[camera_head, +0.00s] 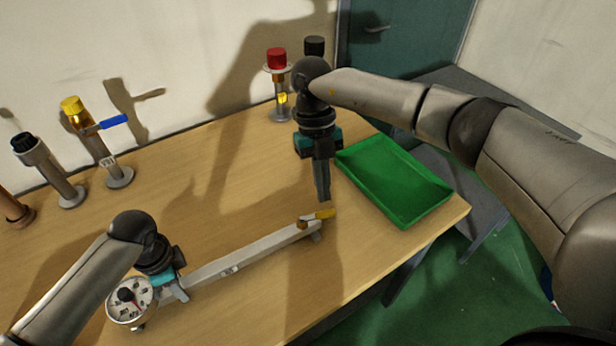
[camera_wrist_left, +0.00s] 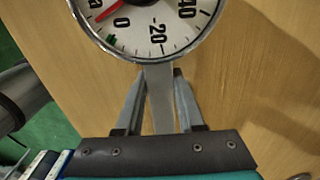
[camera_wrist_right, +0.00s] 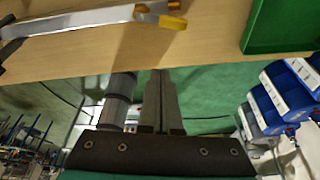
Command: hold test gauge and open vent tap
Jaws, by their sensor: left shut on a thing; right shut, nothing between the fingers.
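The test gauge (camera_head: 130,300) has a round white dial and lies at the near left of the table, at the left end of a long grey bar (camera_head: 240,258). My left gripper (camera_head: 178,292) is shut on the gauge's stem; the dial also shows in the left wrist view (camera_wrist_left: 145,25). A tap with a yellow lever (camera_head: 322,214) sits at the bar's right end. My right gripper (camera_head: 323,198) is shut and empty, pointing down just above this yellow lever. In the right wrist view the yellow lever (camera_wrist_right: 172,22) lies beyond the closed fingers (camera_wrist_right: 160,75), apart from them.
A green tray (camera_head: 395,185) lies on the table's right side. A red-capped post (camera_head: 277,75) and a black-capped one stand behind my right gripper. A yellow-capped post with a blue lever (camera_head: 90,130) and a black-topped post (camera_head: 45,170) stand at the back left.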

